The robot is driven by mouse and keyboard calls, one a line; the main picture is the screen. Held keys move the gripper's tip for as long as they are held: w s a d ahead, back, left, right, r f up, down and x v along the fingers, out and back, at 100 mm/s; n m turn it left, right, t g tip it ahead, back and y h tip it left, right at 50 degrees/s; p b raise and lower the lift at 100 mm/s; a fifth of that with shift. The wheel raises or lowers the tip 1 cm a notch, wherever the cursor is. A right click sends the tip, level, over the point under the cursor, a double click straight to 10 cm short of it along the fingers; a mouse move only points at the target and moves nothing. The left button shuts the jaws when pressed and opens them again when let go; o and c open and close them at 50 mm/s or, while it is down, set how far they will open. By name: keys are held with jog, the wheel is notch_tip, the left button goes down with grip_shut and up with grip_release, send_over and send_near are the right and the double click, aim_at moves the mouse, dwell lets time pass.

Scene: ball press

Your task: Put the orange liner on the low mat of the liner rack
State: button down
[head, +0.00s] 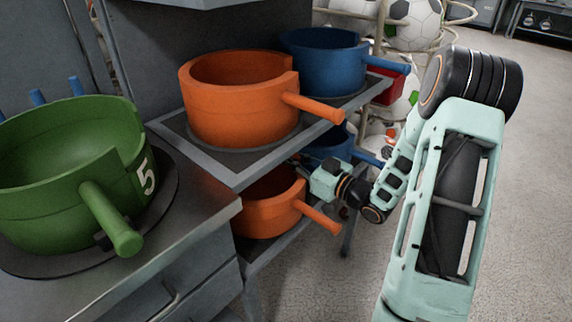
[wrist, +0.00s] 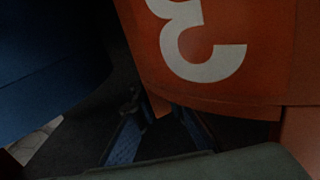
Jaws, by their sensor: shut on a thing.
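An orange liner (head: 268,208) with a side handle is at the low level of the liner rack (head: 228,177), partly hidden under the upper shelf. In the wrist view its orange wall (wrist: 215,75) with a white 3 fills the upper right. My gripper (wrist: 158,128) is shut on a narrow orange part at this liner's lower edge. In the head view my gripper (head: 303,164) reaches in at the liner's far right side, its fingertips mostly hidden. The low mat is dark and hard to make out; I cannot tell whether the liner touches it.
A second orange liner (head: 240,105) and a blue liner (head: 325,62) stand on the upper shelf, close above my gripper. Another blue liner (head: 331,147) is low behind it. A green liner (head: 60,215) marked 5 sits on the left cabinet. The floor at right is clear.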

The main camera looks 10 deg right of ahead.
notch_tip(320, 180, down, 2)
jog(key=shift+b, duration=0.3)
jog(key=shift+w+a+f, duration=0.1)
jog(key=shift+w+f, duration=0.05)
jog(key=shift+f, duration=0.15)
jog(key=c, duration=2)
grip_release()
jog(key=p+v, duration=0.1)
jog(key=v, duration=1.1)
jog(key=shift+p, duration=0.4)
